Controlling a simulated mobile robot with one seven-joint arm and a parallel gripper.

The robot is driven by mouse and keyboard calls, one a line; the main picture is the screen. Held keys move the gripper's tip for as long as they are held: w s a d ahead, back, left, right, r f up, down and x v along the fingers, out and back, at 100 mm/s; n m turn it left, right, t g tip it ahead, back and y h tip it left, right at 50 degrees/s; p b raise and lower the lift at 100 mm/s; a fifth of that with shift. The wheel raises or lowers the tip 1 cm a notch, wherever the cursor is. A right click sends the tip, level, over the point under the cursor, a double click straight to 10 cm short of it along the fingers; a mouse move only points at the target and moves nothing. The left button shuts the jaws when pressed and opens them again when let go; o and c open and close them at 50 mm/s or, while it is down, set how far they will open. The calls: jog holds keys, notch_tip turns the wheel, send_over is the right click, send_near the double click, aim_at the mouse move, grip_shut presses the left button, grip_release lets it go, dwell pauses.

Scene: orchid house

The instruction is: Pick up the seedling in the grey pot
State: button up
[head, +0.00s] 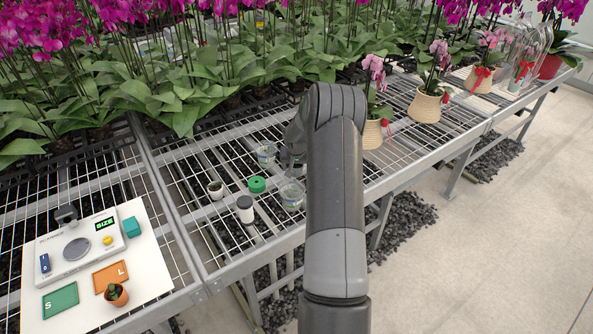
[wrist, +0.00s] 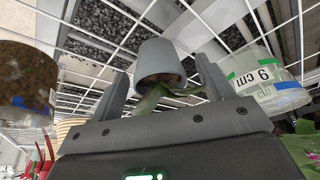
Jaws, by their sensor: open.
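The grey pot (wrist: 160,58) shows in the wrist view, upside down in the picture, with the seedling's green leaves (wrist: 150,101) at its rim. My gripper (wrist: 161,75) is open. Its fingers stand to the left and right of the pot, with a gap visible on each side. I cannot tell how deep the pot sits between them. In the head view my gripper (head: 294,150) is over the wire bench, largely behind my own forearm. The grey pot cannot be made out there.
In the wrist view, a clear cup with green tape (wrist: 268,82) stands close on the right and a bark-filled cup (wrist: 25,75) on the left.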

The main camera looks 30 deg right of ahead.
jog(key=shift+f, duration=0.1)
jog(key=c, duration=1)
jog(key=shift+c, duration=0.4)
